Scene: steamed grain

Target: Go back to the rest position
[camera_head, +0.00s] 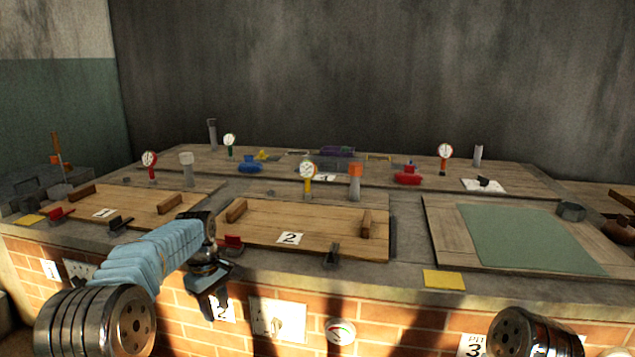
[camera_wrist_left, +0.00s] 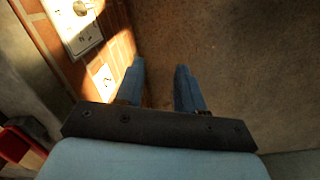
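My left gripper (camera_head: 213,302) hangs pointing down in front of the brick front of the counter, below its front edge, with my blue-sleeved left arm behind it. In the left wrist view my left gripper (camera_wrist_left: 160,70) has its two blue fingers apart, with nothing between them and only bare brown floor beyond. Of my right arm, only a metal joint shows at the bottom right of the head view. My right gripper is out of view.
The brick counter carries wooden lids marked 1 (camera_head: 135,207) and 2 (camera_head: 268,232), and a green panel (camera_head: 525,238) at the right. Gauges, valves and small posts stand behind. A switch plate (camera_head: 266,318) and a round gauge (camera_head: 340,331) are on the brick front near my left gripper.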

